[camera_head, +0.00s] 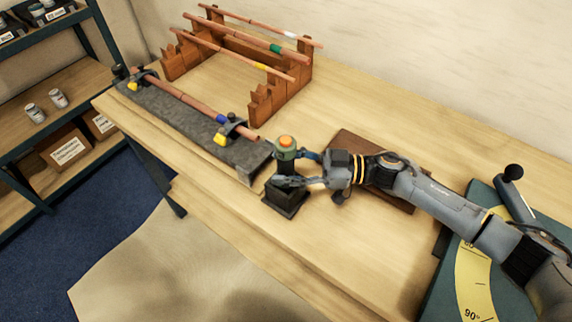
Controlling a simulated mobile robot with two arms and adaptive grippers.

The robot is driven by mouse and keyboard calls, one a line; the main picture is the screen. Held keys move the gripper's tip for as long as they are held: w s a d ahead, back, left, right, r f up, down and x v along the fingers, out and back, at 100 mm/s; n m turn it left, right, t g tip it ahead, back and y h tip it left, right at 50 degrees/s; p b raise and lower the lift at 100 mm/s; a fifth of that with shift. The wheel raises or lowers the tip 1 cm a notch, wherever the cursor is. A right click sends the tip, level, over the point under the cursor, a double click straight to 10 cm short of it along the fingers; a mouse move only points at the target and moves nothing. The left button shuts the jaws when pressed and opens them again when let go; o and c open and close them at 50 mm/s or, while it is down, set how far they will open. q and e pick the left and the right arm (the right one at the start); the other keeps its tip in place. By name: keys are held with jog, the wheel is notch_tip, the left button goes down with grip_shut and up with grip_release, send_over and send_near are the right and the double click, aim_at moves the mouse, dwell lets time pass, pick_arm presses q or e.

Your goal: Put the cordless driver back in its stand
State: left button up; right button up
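The cordless driver (286,149) is green and dark with an orange top end. It stands roughly upright at the middle of the bench, over its black stand (284,206). Its lower part is hidden by my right gripper and the stand, so I cannot tell if it is fully seated. My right gripper (293,171) reaches in from the right, with one finger on the far side of the driver and one in front. The fingers look closed about the driver's body. My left gripper is not in view.
A grey stone slab (180,116) with a clamped copper pipe lies left of the stand. A wooden rack (262,97) holds copper pipes behind. A brown board (398,197) lies under my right arm. A green angle-scale tool (470,262) is at right. The front bench is clear.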

jog(key=shift+d+f, duration=0.15)
jog(key=shift+f, duration=0.05)
jog(key=d, duration=1.1)
jog(key=shift+s+d, duration=0.25)
jog(key=shift+d, duration=0.15)
jog(key=shift+r, duration=0.2)
